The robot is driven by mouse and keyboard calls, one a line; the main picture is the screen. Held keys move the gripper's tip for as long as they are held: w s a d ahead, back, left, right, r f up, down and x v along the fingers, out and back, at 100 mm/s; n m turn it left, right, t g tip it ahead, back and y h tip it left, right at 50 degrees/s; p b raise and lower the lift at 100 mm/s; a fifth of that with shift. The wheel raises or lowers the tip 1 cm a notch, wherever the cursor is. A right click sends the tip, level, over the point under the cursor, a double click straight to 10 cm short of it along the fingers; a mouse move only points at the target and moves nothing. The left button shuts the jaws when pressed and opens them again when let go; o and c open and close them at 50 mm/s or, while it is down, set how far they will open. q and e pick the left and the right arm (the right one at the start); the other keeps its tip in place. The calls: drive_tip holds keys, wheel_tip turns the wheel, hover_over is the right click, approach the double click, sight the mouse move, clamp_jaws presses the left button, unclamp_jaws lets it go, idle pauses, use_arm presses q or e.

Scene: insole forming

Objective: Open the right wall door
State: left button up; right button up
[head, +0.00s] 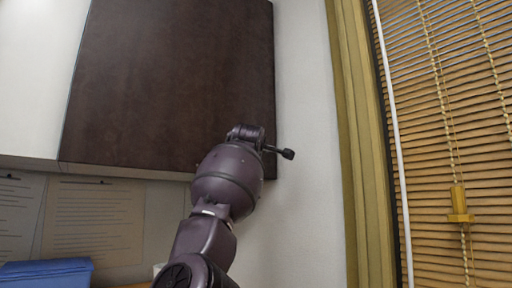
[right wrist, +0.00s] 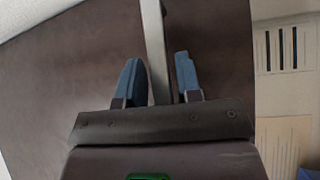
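The right wall door (head: 175,80) is a dark brown cabinet front high on the wall, and it looks closed. It fills most of the right wrist view (right wrist: 60,80). A straight grey metal handle (right wrist: 155,45) runs along it. My right gripper (right wrist: 159,75) has two blue fingers, one on each side of the handle. The fingers are apart, with a narrow gap visible beside the bar, so no firm grip shows. In the head view my right arm rises in front of the door's lower right corner and hides the fingers and handle. My left gripper is out of view.
A white cabinet front (head: 35,75) adjoins the door on the left. Papers (head: 93,222) hang on the wall below, above a blue object (head: 45,273). At right are bare wall (head: 305,110), a yellow-green curtain (head: 358,140) and wooden blinds (head: 450,130).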

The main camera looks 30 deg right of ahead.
drive_tip(key=shift+c, duration=1.1)
clamp_jaws()
